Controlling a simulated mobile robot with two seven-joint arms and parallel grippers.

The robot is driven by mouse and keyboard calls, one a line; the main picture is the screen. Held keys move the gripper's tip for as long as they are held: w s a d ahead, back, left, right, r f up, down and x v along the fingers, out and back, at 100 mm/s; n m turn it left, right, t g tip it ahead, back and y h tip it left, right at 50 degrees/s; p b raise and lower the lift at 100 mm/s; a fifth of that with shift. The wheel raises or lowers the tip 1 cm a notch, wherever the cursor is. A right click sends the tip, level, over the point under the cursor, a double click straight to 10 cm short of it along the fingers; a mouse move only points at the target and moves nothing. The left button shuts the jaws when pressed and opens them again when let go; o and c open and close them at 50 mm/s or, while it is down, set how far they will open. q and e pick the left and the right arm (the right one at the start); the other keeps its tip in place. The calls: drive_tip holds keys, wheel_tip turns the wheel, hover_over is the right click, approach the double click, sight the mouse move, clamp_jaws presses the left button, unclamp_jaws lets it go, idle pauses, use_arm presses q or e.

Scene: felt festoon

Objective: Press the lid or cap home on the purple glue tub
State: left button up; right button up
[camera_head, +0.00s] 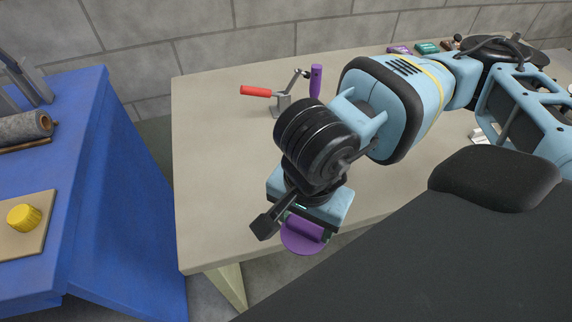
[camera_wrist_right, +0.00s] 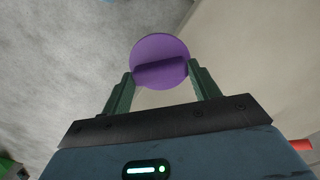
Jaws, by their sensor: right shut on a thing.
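My right gripper (camera_head: 305,222) is shut on a purple disc-shaped lid (camera_head: 302,240) with a raised grip bar. In the right wrist view the purple lid (camera_wrist_right: 160,52) sits between the two dark green fingers of my right gripper (camera_wrist_right: 162,80), which hold it by the bar. The lid is in the air by the front edge of the beige table (camera_head: 215,215), with floor seen beyond it in the wrist view. I cannot make out the purple glue tub for certain in either view. My left gripper is not in view.
A toggle clamp with a red handle (camera_head: 256,91) stands on the beige table, with a purple upright piece (camera_head: 316,80) beside it. Small boxes (camera_head: 427,48) lie at the back. A blue bench (camera_head: 130,190) at left carries a yellow knob (camera_head: 24,217) on a board. The table's left part is clear.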

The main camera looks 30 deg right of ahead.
drive_tip(key=shift+s+d, duration=0.1)
drive_tip(key=shift+s, duration=0.45)
drive_tip(key=w+d+r+n, duration=0.1)
drive_tip(key=w+d+n, duration=0.1)
drive_tip(key=w+n, duration=0.4)
drive_tip(key=w+d+r+n, duration=0.1)
drive_tip(key=w+d+n, duration=0.1)
drive_tip(key=w+n, duration=0.4)
drive_tip(key=shift+w+r, duration=0.35)
drive_tip(key=shift+w, duration=0.85)
